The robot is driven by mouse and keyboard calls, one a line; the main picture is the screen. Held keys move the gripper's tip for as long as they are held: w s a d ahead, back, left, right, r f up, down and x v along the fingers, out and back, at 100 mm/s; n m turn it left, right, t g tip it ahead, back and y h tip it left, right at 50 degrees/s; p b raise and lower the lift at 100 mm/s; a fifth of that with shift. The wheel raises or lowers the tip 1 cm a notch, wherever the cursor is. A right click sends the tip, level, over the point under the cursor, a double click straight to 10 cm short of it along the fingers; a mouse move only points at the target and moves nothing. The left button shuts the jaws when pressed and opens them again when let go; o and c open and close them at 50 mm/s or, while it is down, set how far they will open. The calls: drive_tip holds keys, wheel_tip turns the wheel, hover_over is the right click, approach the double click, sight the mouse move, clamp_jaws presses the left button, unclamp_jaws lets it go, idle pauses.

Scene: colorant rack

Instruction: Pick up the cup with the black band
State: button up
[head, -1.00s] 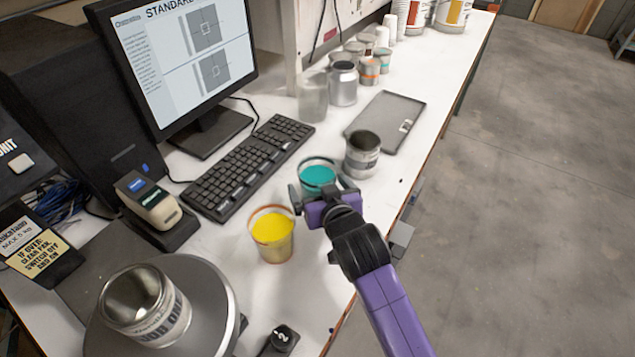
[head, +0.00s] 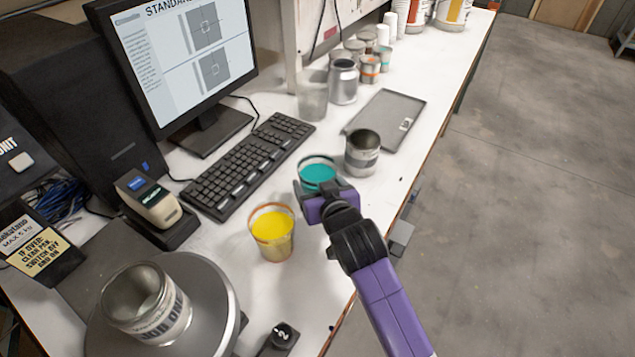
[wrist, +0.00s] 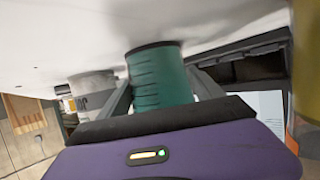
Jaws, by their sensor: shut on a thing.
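The cup of teal liquid (head: 317,173) stands upright on the bench, right of the keyboard. In the wrist view, which is upside down, the teal cup (wrist: 160,80) shows a black band around its end nearest the white bench top. My gripper (head: 319,188) is at the near side of this cup, with one finger on each side, shut on it. The wrist view shows both fingers beside the cup (wrist: 163,97). The cup's near lower side is hidden by my gripper in the head view. I cannot see a gap under it.
A cup of yellow liquid (head: 272,236) with an orange band stands close, nearer and to the left. An open metal can (head: 362,155) stands just right of the teal cup. The keyboard (head: 250,165), a dark tray (head: 388,122) and a scale with a can (head: 215,300) are around.

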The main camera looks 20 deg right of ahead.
drive_tip(key=shift+r, duration=0.25)
wheel_tip(320, 180, up, 19)
drive_tip(key=shift+r+b, duration=0.2)
drive_tip(key=shift+b, duration=0.1)
idle(1.1)
drive_tip(key=shift+r, duration=0.15)
